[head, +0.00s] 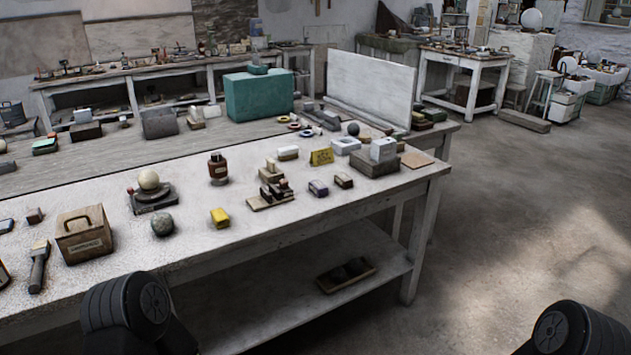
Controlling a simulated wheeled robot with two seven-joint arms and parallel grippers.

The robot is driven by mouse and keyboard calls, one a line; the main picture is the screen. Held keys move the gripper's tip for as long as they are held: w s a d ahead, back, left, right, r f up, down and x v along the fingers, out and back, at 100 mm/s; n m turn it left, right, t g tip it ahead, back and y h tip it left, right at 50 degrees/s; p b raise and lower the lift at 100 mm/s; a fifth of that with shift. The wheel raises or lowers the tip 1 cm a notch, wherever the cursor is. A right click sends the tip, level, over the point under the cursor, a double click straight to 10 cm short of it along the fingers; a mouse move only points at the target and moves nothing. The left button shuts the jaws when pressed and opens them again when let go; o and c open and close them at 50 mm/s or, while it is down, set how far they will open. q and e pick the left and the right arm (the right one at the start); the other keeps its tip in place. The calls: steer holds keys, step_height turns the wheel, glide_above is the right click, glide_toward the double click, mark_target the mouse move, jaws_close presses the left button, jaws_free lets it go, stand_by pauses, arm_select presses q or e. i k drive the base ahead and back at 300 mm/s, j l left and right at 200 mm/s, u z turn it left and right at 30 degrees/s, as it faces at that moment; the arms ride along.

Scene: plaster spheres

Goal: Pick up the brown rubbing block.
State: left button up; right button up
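A small brown block (343,181) with a paler top lies on the near worktable (290,228), toward its right end. It looks like the brown rubbing block. A similar purple-blue block (318,188) lies just left of it, with a small gap. A yellow block (220,217) lies further left, near the front edge. A small reddish-brown block (35,215) lies at the far left; I cannot tell if it is the same kind. Only dark links of my arms show at the bottom left and bottom right. Neither gripper is in view.

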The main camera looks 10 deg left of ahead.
mark_target(342, 179)
steer(key=i+l+u, duration=0.3)
steer(key=u, duration=0.15)
steer(key=i+l+u, duration=0.3)
steer(key=u, duration=0.15)
steer(key=i+l, duration=0.2)
steer(key=l, duration=0.2)
steer(key=i+l+u, duration=0.1)
steer(key=l, duration=0.3)
steer(key=i+l, duration=0.25)
steer(key=l, duration=0.2)
steer(key=i+l, duration=0.15)
steer(key=l, duration=0.25)
steer(key=i+l+u, duration=0.1)
steer(key=l, duration=0.3)
steer(key=i+l, duration=0.2)
steer(key=l, duration=0.25)
steer(key=i+l+u, duration=0.1)
steer(key=l, duration=0.35)
steer(key=i+l, duration=0.2)
steer(key=l, duration=0.2)
